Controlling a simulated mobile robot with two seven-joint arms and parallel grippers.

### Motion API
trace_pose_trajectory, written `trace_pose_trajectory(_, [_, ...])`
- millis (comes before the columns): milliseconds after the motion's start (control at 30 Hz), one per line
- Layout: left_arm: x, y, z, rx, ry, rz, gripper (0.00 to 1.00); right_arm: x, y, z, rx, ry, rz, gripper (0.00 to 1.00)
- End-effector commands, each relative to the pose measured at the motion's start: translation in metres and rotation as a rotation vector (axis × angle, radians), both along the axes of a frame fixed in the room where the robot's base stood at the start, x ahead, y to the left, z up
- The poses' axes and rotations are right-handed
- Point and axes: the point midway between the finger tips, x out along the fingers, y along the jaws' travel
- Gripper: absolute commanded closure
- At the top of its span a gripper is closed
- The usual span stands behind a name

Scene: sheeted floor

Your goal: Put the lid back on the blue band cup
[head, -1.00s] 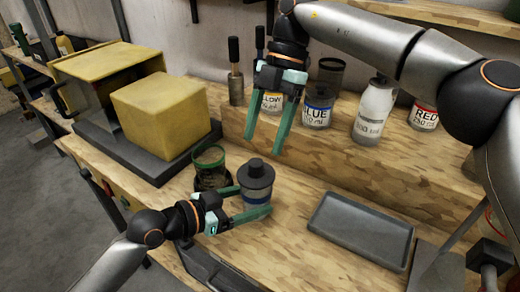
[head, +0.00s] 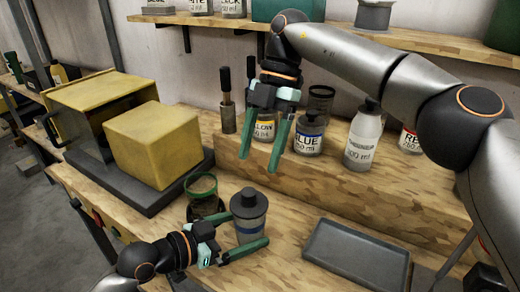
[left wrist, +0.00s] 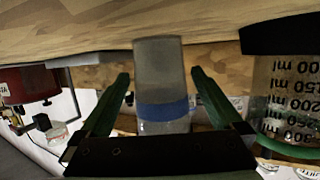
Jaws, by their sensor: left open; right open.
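The blue band cup (head: 251,230) stands upright on the bench in the head view. It is a grey cup with a blue band, and a dark lid with a knob (head: 249,199) sits on its top. My left gripper (head: 249,231) is open, with a finger on either side of the cup. In the left wrist view the cup (left wrist: 161,70) appears inverted between the open fingers (left wrist: 160,82), with narrow gaps on both sides; its lid is not clearly visible there. My right gripper (head: 260,161) is open and empty, pointing down in front of the raised shelf.
A dark beaker with a green rim (head: 203,186) stands just left of the cup. An empty grey tray (head: 356,255) lies to the right. A yellow block (head: 155,140) stands behind left. Labelled jars, including a blue one (head: 308,137), line the raised shelf.

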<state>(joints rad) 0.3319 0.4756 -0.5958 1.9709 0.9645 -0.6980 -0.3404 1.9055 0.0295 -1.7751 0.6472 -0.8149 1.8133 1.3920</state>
Motion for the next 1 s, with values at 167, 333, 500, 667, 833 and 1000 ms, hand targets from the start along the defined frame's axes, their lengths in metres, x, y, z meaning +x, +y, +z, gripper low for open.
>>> trace_pose_trajectory(167, [-0.003,0.006,0.001,0.002,-0.001,0.002,0.00,0.000,0.000,-0.001,0.000,0.000,0.000,0.31])
trace_pose_trajectory(333, [-0.016,0.026,0.007,0.006,-0.002,0.002,0.00,0.000,0.000,-0.003,0.000,0.000,0.000,0.31])
trace_pose_trajectory(500, [-0.033,0.051,0.016,0.005,-0.001,0.002,0.00,0.000,0.000,-0.007,0.000,0.000,0.000,0.31])
trace_pose_trajectory(667, [-0.048,0.073,0.024,0.005,-0.001,0.001,0.00,0.000,0.000,-0.010,0.000,0.000,0.000,0.31])
trace_pose_trajectory(833, [-0.059,0.089,0.030,0.003,0.000,0.002,0.00,0.000,0.000,-0.014,0.000,0.000,0.000,0.31])
trace_pose_trajectory(1000, [-0.064,0.097,0.035,0.002,-0.001,0.002,0.00,0.000,0.000,-0.016,0.000,0.000,0.000,0.31])
